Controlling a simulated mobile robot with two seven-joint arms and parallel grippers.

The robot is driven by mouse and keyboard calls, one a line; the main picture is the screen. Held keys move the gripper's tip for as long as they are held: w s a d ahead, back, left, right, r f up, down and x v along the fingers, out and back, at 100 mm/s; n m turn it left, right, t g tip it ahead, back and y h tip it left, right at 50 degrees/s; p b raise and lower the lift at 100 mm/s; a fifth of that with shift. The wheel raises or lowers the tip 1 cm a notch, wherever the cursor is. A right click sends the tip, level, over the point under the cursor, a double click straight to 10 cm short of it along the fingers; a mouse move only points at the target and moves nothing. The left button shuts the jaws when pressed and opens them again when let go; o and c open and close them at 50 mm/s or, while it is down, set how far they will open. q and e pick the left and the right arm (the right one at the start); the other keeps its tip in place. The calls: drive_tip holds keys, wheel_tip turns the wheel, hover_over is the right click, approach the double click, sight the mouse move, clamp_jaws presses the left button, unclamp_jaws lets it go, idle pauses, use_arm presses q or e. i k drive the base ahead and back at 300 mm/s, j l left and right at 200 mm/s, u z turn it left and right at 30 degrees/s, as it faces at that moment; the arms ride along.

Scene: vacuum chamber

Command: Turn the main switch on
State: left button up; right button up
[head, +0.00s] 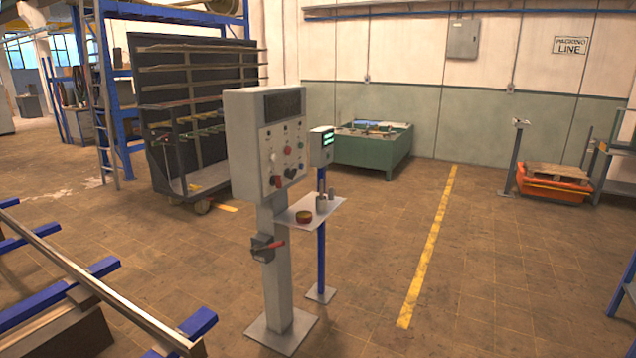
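A grey control panel (265,140) stands on a post in the middle of the head view. Its front carries several knobs and buttons, red, white and dark, with a dark display strip above. No label is readable, so I cannot tell for certain which of these is the main switch. Neither of my grippers is in view.
A small shelf (322,211) with a round tin and grey cups juts out right of the post. A blue stand (322,245) holds a small display behind it. Blue-ended rails (90,280) lie at the left. The floor (500,290) to the right is clear.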

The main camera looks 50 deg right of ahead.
sight(277, 180)
drive_tip(key=z, duration=1.45)
